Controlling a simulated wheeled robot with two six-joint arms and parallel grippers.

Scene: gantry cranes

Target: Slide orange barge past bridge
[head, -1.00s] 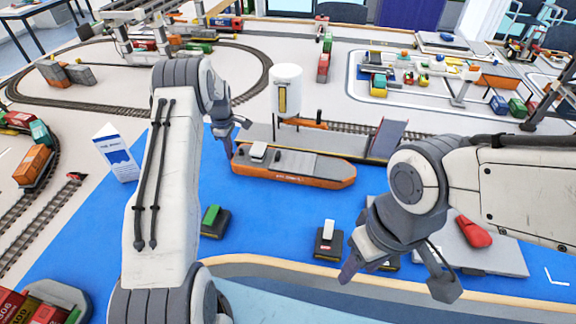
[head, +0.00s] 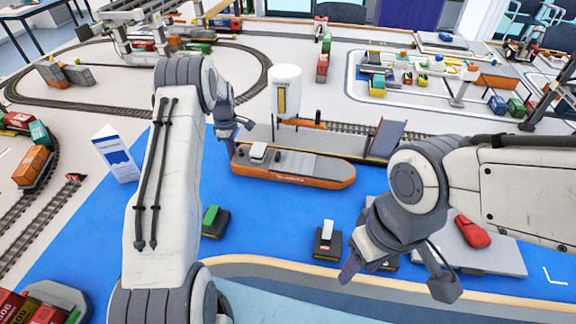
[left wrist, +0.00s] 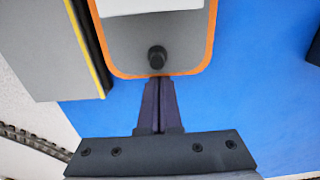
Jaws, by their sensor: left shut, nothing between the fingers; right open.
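The orange barge (head: 300,180), with a grey deck and a white cabin near its left end, lies on the blue water surface alongside the grey quay. My left gripper (head: 231,150) is shut and empty at the barge's left end. In the left wrist view its closed fingertips (left wrist: 157,84) are at the barge's rounded orange end (left wrist: 190,68), just below a dark post; I cannot tell whether they touch. A tilted grey panel (head: 387,138) stands at the quay's right end; I cannot tell whether it is the bridge. My right gripper (head: 398,285) is open and empty over the front edge.
A white tank (head: 286,90) stands behind the barge. Small dark blocks with a green top (head: 214,221) and a white top (head: 328,240) sit on the blue in front. A grey platform with a red piece (head: 473,232) is at the right.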

